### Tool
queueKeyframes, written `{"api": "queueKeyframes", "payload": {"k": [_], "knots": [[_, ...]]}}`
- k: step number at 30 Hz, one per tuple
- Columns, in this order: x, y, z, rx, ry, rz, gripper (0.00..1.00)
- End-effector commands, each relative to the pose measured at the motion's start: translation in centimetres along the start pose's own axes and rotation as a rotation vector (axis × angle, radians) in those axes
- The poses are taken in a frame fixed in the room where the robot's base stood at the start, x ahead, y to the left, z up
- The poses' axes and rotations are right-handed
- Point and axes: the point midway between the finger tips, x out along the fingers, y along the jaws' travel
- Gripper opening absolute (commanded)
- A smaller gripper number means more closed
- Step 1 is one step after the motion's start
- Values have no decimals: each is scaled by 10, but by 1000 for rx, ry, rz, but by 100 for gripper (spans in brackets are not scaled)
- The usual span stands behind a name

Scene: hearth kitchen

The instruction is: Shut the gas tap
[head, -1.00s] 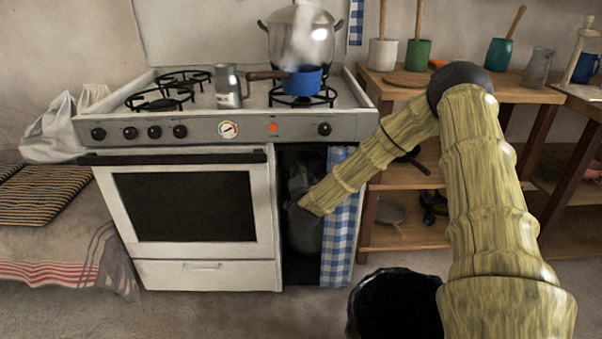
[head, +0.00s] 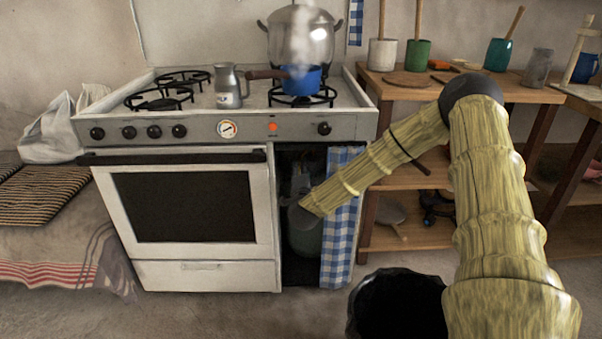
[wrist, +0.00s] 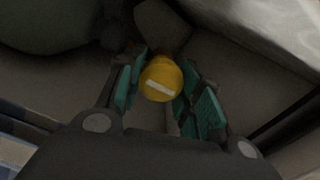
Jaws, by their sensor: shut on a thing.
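The gas tap (wrist: 160,78) is a round yellow knob with a white bar on its face, seen in the wrist view. The bar lies nearly across the picture, tilted slightly down to the right. My gripper (wrist: 158,88) is shut on the tap, with teal finger pads at its left and right sides. In the head view my arm reaches into the open compartment right of the oven, and its dark end is hard to make out there. A grey-green gas cylinder (head: 305,240) stands in that compartment; the tap itself does not show in the head view.
A blue checked curtain (head: 342,235) hangs at the compartment's right side, close to my arm. The white stove (head: 190,205) stands left. On it a blue pan (head: 302,82) steams. A wooden shelf (head: 440,92) with pots stands right.

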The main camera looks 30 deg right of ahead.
Motion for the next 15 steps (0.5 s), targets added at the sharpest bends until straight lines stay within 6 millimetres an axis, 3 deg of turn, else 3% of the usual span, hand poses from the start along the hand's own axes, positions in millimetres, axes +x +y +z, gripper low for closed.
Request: {"api": "queueKeyframes", "payload": {"k": [2,3,6,15], "knots": [[0,2,-2,-1,4,3,12],[0,2,-2,-1,4,3,37],[0,2,-1,-2,3,2,56],[0,0,1,-1,-1,1,58]]}}
